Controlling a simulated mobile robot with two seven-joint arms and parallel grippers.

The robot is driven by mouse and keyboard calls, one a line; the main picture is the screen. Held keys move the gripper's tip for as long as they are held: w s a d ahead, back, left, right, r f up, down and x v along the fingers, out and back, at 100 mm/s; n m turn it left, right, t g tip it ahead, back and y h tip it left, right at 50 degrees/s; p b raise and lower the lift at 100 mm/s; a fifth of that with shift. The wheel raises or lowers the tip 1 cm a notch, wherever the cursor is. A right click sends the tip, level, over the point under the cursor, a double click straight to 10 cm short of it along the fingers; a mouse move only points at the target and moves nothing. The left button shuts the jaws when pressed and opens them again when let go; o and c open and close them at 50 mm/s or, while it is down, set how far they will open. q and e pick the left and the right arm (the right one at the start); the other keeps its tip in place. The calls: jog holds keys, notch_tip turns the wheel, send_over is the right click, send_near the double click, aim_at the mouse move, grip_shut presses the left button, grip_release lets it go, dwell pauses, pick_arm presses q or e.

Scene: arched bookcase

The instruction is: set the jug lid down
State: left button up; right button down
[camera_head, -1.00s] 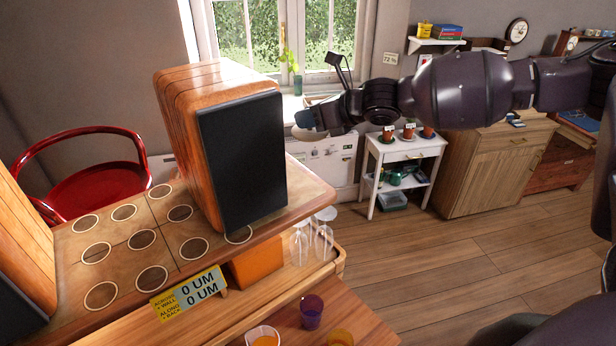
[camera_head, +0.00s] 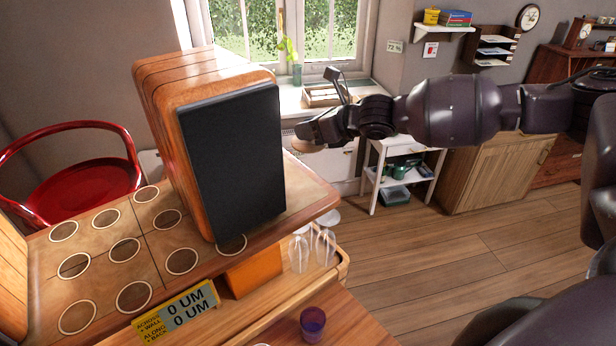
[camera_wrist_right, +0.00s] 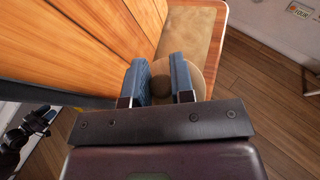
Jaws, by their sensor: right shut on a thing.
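The jug lid is a round tan disc (camera_head: 304,146) with a small knob, showing just under my right gripper (camera_head: 310,132) in the head view. In the right wrist view the lid (camera_wrist_right: 208,58) lies beyond the blue finger pads, and the right gripper (camera_wrist_right: 161,82) is shut on its knob. The lid is held in the air to the right of the big wooden box with the black front (camera_head: 235,160). Part of the lid is hidden by the fingers. The jug cannot be made out.
Upturned glasses (camera_head: 312,250) stand on the lower shelf, with a purple cup (camera_head: 313,322) in front. Floor is free at the right.

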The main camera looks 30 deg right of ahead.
notch_tip(320, 180, down, 12)
jog(key=shift+f, duration=0.25)
dwell(0.3)
jog(key=c, duration=1)
grip_release()
jog(key=v, duration=1.2)
jog(key=shift+s, duration=0.1)
